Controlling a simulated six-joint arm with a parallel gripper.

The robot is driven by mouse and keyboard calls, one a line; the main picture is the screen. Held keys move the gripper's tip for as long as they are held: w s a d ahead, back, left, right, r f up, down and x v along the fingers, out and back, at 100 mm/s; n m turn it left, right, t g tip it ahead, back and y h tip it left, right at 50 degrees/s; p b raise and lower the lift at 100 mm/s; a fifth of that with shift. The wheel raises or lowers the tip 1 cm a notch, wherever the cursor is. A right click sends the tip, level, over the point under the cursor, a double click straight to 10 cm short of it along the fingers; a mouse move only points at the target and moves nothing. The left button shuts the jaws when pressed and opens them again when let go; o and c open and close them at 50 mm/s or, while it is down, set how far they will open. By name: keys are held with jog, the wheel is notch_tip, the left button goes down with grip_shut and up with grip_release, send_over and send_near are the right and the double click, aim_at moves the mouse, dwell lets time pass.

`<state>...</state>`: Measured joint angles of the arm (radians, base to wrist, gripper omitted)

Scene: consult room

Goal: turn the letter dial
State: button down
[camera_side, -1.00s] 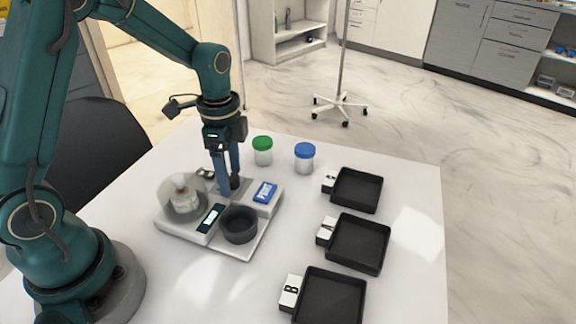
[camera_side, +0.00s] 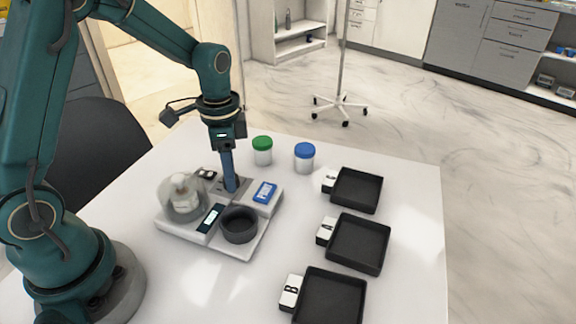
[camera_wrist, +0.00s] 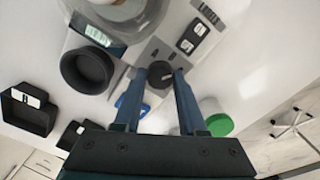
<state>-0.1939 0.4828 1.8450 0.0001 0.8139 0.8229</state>
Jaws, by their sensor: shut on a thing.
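The letter dial (camera_wrist: 159,75) is a small dark round knob on a grey plate of the white device (camera_side: 232,249). My gripper (camera_wrist: 161,76) reaches down over it, with one blue finger on each side of the knob, shut on it. In the side view my gripper (camera_side: 231,189) points straight down at the back of the device, and its fingers hide most of the dial. A black and white letter display (camera_wrist: 192,38) sits beside the dial in the wrist view.
The device also carries a clear dome (camera_side: 183,197) over a white bottle, a dark round cup (camera_side: 239,225) and a blue block (camera_side: 265,192). Green-lidded (camera_side: 262,150) and blue-lidded (camera_side: 304,157) jars stand behind. Black trays (camera_side: 357,244) with letter tags line the right.

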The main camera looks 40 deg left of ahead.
jog(key=n, duration=0.4)
jog(key=shift+n, duration=0.3)
jog(key=n, duration=0.3)
jog(key=shift+n, duration=0.4)
jog(key=n, duration=0.4)
jog(key=shift+n, duration=1.8)
jog(key=shift+c, duration=2.3)
grip_release()
